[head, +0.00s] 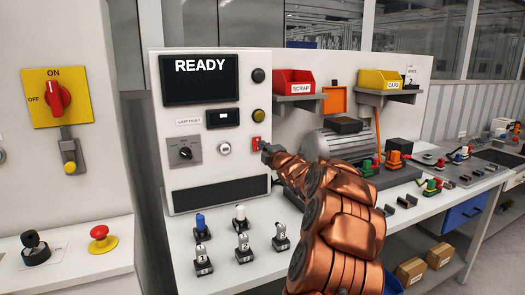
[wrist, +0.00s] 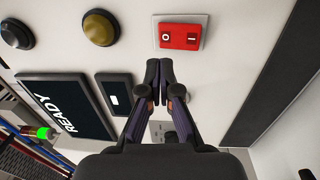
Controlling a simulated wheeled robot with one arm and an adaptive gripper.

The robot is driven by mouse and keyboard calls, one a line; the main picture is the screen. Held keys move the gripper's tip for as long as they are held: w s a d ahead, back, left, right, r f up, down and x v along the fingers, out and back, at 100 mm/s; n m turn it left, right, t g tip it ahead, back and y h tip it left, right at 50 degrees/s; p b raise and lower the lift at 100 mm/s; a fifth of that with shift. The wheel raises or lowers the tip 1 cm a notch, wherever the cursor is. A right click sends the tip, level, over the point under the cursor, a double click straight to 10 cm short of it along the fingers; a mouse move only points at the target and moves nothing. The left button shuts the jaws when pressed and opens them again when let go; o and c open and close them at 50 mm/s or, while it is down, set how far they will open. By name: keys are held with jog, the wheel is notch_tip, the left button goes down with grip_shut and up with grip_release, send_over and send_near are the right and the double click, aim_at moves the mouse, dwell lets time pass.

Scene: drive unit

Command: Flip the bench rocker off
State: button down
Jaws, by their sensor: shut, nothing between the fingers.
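I cannot tell which half is pressed in. My gripper (wrist: 160,72) is shut and empty, its tips just below the rocker in the wrist view, nearer the O half; contact is not clear. In the head view my gripper (head: 267,150) is at the rocker's lower right, partly hidden by my copper arm.
A screen (head: 200,78) reads READY. A black knob (head: 186,153) and small display (head: 222,118) are on the same panel. Several small switches stand on the bench below. A red SCRAP bin (head: 293,82) and a yellow CAPS bin (head: 380,79) hang to the right.

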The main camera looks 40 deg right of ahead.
jog(key=s+a+r+b, duration=0.1)
jog(key=s+a+b, duration=0.1)
jog(key=s, duration=0.6)
jog(key=shift+a+r, duration=0.15)
jog(key=shift+r, duration=0.05)
dwell(0.4)
jog(key=s+a+f+m+g+y+p, duration=0.1)
jog(key=s+a+f+m+g, duration=0.25)
jog(key=a, duration=0.55)
jog(key=s+a+f+m+g+y+p, duration=0.1)
jog(key=s+a+f+m+g+p, duration=0.2)
jog(key=a, duration=0.6)
jog(key=s+a+f+m+g+y, duration=0.1)
jog(key=a+f+m+g, duration=0.3)
jog(key=a, duration=0.5)
jog(key=s+a+f+m+g+y, duration=0.1)
jog(key=s+a+f+g, duration=0.1)
jog(key=s+a, duration=0.4)
jog(key=s+a+f+m+g+y+p, duration=0.1)
jog(key=s+a+g, duration=0.3)
jog(key=s, duration=1.1)
jog(key=s+a+f+m+g+p, duration=0.1)
jog(key=s+a+f+m+g, duration=0.1)
jog(key=s+a, duration=0.7)
jog(key=shift+s+a+f+g+y, duration=0.3)
jog(key=shift+s+f+g+y, duration=0.1)
jog(key=shift+s+f+g, duration=0.3)
